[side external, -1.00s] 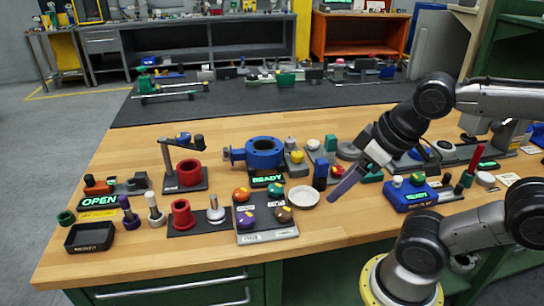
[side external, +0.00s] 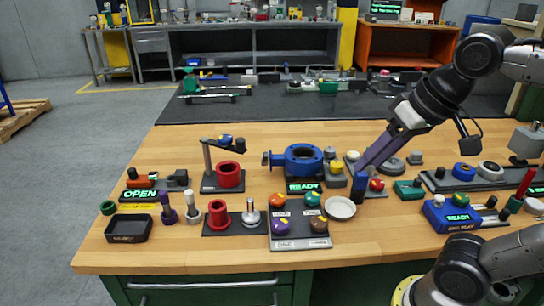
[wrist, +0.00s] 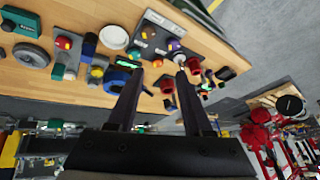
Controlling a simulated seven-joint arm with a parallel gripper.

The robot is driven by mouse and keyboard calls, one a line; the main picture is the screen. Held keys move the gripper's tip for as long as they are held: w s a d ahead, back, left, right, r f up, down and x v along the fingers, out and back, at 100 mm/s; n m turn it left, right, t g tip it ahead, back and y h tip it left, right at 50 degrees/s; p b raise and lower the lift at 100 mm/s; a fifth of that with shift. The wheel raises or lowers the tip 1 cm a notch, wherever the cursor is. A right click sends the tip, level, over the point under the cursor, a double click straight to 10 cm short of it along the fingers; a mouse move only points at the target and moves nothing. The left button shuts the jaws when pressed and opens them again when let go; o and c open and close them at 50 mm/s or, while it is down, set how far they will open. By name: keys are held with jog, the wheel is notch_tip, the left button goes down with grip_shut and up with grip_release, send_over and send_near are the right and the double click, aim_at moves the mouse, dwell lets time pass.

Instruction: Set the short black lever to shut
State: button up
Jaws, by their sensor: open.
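The lit OPEN sign (side external: 140,194) is at the left of the bench in the side view. Behind it is a small orange-red fitting (side external: 142,180) with a short black upright part (side external: 131,173), which may be the short black lever; its exact angle is too small to tell. I cannot pick out the lever there.
Between my gripper and the OPEN sign stand a blue flanged ring (side external: 303,158), a red cylinder (side external: 230,176) under a black arm, and a panel with coloured knobs (side external: 300,241). A white dish (side external: 340,208) is near. Bare wood (side external: 180,255) shows along the front edge.

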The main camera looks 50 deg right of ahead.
jog(key=w+r+m, duration=0.3)
jog(key=w+r, duration=0.3)
jog(key=w, duration=0.3)
jog(key=m+g+y, duration=0.1)
jog(key=m+g, duration=0.3)
jog(key=m, duration=0.1)
send_over(266, 154)
jog(key=s+d, duration=0.1)
jog(key=d, duration=0.1)
notch_tip(266, 154, down, 11)
jog(key=f, duration=0.4)
jog(key=w+f, duration=0.1)
jog(key=f, duration=0.3)
jog(key=w+a+f, duration=0.1)
jog(key=f, duration=0.3)
jog(key=shift+a+f, duration=0.1)
jog(key=shift+f, duration=0.25)
jog(key=shift+c, duration=0.2)
grip_shut()
jog(key=shift+r, duration=0.1)
